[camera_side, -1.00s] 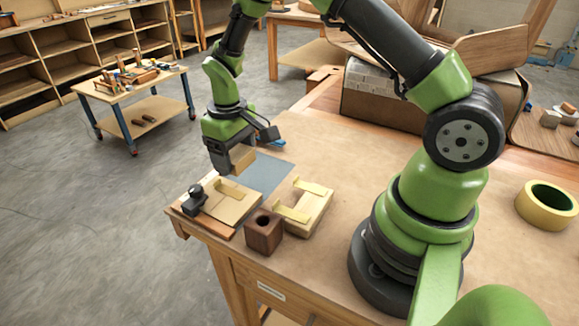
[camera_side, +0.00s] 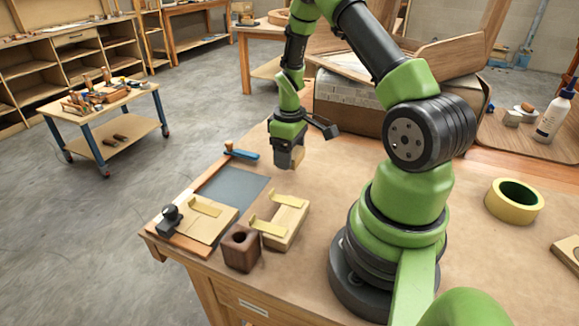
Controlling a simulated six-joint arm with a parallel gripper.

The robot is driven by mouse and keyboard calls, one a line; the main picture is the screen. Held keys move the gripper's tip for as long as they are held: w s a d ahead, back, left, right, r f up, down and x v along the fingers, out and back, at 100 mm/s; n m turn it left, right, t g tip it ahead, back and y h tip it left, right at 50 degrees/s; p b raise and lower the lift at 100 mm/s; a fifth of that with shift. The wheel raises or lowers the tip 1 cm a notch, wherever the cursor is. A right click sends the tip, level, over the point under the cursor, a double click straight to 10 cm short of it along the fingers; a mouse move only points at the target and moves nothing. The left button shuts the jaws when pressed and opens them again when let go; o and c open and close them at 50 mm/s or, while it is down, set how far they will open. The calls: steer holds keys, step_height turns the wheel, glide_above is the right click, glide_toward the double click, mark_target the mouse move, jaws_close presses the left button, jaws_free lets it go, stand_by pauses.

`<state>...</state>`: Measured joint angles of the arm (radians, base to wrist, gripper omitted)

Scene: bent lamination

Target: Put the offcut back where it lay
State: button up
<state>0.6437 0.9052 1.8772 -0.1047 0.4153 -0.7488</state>
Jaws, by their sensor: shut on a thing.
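My gripper (camera_side: 287,158) is shut on the offcut (camera_side: 297,157), a small pale wooden block. It holds the offcut over the brown worktable (camera_side: 330,185), right of the grey mat (camera_side: 235,186) and behind the pale block with yellow strips. The offcut is partly hidden by the jaws. I cannot tell whether its lower end touches the table or is just above it.
A pale board (camera_side: 212,222) with a black clamp (camera_side: 170,217) lies at the table's front left corner. Beside it are a dark block with a hole (camera_side: 241,250) and a pale block with yellow strips (camera_side: 284,223). A blue-handled tool (camera_side: 242,153) lies behind the mat.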

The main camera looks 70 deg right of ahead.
mark_target(289, 175)
steer(key=shift+f, duration=2)
steer(key=shift+f, duration=0.15)
steer(key=o, duration=0.9)
steer(key=shift+o, duration=0.2)
